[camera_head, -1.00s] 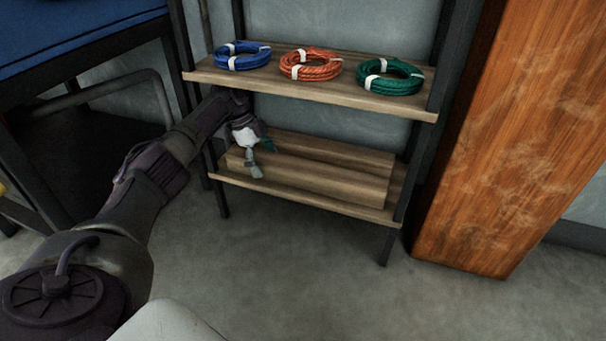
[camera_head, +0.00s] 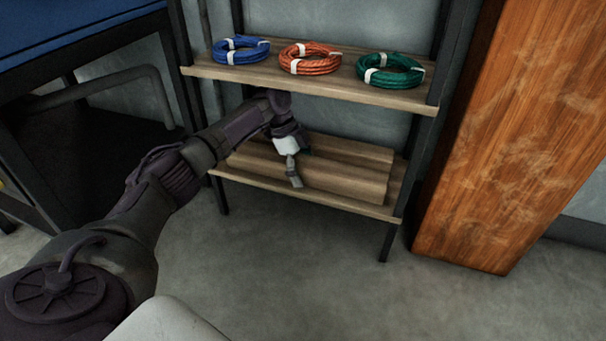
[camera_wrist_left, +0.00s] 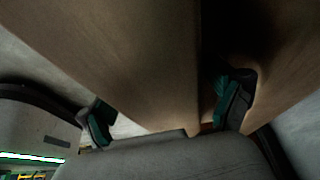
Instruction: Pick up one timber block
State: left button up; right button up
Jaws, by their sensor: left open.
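Timber blocks (camera_head: 345,178) lie lengthwise, side by side, on the lower shelf (camera_head: 330,202) of the rack in the head view. My left gripper (camera_head: 296,172) is open at the front block, around the middle of its length, pointing down. In the left wrist view the open fingers (camera_wrist_left: 168,112) are spread apart, with a block's pale brown face (camera_wrist_left: 130,60) filling the space ahead of them. One fingertip is beside a dark gap between two wood surfaces. Whether the fingers touch the wood is unclear. My right gripper is not in view.
The upper shelf (camera_head: 310,84) is close above my left wrist and holds a blue coil (camera_head: 240,50), an orange coil (camera_head: 309,59) and a green coil (camera_head: 390,71). A large wooden panel (camera_head: 510,130) stands right of the rack. The floor (camera_head: 300,270) in front is clear.

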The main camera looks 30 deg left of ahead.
pick_arm(q)
jog(key=shift+r, duration=0.1)
jog(key=shift+c, duration=0.4)
grip_shut()
jog(key=shift+r, duration=0.15)
